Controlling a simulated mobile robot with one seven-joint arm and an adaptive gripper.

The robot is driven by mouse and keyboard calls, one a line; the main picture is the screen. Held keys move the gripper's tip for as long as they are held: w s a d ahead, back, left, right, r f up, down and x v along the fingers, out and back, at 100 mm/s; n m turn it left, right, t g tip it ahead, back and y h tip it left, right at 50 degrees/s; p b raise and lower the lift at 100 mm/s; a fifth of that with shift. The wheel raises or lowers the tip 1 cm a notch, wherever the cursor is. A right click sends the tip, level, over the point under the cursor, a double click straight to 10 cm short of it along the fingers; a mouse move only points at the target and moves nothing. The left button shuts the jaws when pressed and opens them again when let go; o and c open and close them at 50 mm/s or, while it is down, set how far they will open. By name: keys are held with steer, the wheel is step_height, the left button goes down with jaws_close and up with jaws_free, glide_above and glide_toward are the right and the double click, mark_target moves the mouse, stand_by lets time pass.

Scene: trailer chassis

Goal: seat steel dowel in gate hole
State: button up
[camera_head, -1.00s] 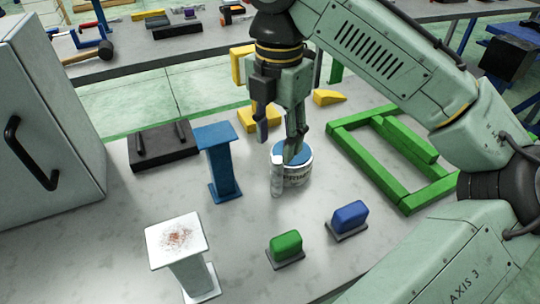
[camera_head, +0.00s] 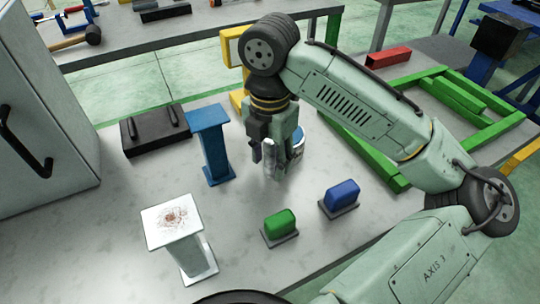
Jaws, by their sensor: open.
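A silver upright cylinder, apparently the steel dowel (camera_head: 271,158), stands on the grey table near its middle. My gripper (camera_head: 270,157) points down at it, open, with one finger left of the dowel and the other at its right. I cannot tell whether either finger touches it. A green frame, possibly the gate (camera_head: 398,181), lies on the table at the right, partly behind my arm. No hole can be made out in it.
A blue-topped can (camera_head: 298,138) stands just behind my gripper, partly hidden. A blue stand (camera_head: 214,151) is close on the left, and a white stand (camera_head: 188,254) nearer. Green (camera_head: 280,224) and blue (camera_head: 342,195) blocks sit in front. A black case (camera_head: 153,133) lies behind left.

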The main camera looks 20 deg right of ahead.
steer(key=shift+c, duration=0.5)
jaws_close()
